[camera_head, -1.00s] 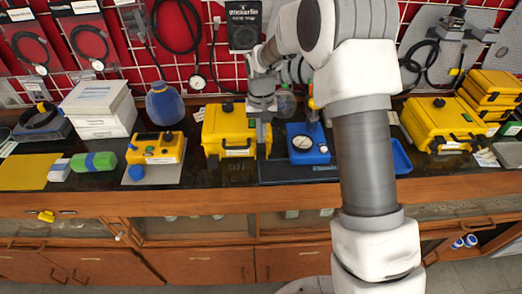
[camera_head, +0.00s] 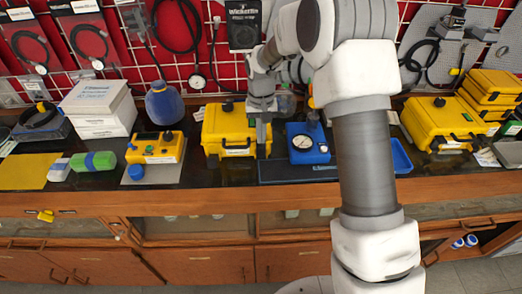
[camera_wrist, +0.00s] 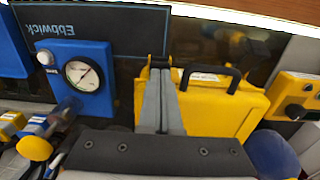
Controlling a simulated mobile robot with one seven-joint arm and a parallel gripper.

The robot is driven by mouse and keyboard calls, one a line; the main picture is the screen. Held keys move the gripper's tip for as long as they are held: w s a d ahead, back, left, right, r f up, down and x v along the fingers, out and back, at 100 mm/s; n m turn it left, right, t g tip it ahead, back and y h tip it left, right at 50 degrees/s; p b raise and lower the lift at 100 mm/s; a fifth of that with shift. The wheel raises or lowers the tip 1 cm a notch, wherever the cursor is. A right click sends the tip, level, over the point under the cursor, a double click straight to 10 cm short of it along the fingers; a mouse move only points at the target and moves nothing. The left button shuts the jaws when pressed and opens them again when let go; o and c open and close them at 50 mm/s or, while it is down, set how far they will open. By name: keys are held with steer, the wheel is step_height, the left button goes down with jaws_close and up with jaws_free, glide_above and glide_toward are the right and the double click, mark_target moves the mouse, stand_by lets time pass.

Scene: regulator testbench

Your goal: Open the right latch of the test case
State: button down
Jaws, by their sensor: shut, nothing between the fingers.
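The yellow test case (camera_head: 222,130) stands on the dark counter with its black handle facing the front edge. In the wrist view the case (camera_wrist: 225,110) appears upside down, with its handle (camera_wrist: 212,76) right of my fingers. My gripper (camera_head: 262,148) is at the case's right front corner, fingers pointing down. In the wrist view my gripper (camera_wrist: 160,70) is shut and empty, its tips close to the front edge where the right latch sits. The fingers mostly hide that latch, so I cannot tell its position or whether they touch it.
A blue gauge box (camera_head: 307,143) stands close to the right of the case, on a dark mat. A yellow device (camera_head: 157,147) stands to the left. More yellow cases (camera_head: 440,122) are at the far right. A red wall with hanging gear is behind.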

steer(key=shift+f+b, duration=0.45)
steer(key=shift+f, duration=0.25)
steer(key=shift+s+f, duration=0.1)
steer(key=shift+f, duration=0.1)
